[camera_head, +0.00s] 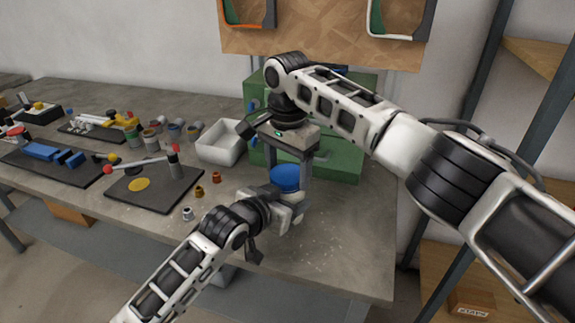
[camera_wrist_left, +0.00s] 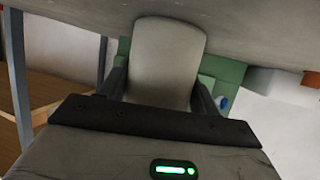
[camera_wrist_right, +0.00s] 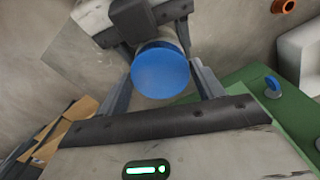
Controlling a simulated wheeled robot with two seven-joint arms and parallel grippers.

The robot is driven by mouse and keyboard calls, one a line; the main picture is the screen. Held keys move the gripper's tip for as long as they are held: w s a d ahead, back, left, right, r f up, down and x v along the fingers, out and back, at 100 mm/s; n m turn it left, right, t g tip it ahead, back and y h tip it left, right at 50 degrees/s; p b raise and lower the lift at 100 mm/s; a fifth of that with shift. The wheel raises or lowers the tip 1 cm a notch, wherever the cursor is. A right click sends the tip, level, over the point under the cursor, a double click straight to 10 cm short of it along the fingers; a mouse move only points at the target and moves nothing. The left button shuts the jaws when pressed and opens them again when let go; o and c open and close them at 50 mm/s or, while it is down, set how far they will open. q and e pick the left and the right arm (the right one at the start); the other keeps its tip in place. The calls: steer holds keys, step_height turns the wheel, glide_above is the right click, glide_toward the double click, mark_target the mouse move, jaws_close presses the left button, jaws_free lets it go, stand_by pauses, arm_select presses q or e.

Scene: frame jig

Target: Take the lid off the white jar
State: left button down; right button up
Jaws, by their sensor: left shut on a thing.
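The white jar (camera_wrist_left: 168,60) stands upright on the grey bench and fills the space between my left fingers in the left wrist view. My left gripper (camera_head: 283,208) is shut on its body, coming in low from the front left. The blue lid (camera_head: 285,178) sits on top of the jar; it also shows as a round blue disc in the right wrist view (camera_wrist_right: 161,72). My right gripper (camera_head: 290,168) points down from above, open, with one finger on each side of the lid. Most of the jar body is hidden by my left gripper in the head view.
A green case (camera_head: 340,155) stands close behind the jar. A white open bin (camera_head: 219,143) is to its left. Small brown and silver parts (camera_head: 200,190) and a dark mat (camera_head: 155,190) lie further left. The bench is clear right of the jar.

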steer(key=c, duration=0.6)
steer(key=n, duration=1)
steer(key=o, duration=1.1)
steer(key=shift+r, duration=0.15)
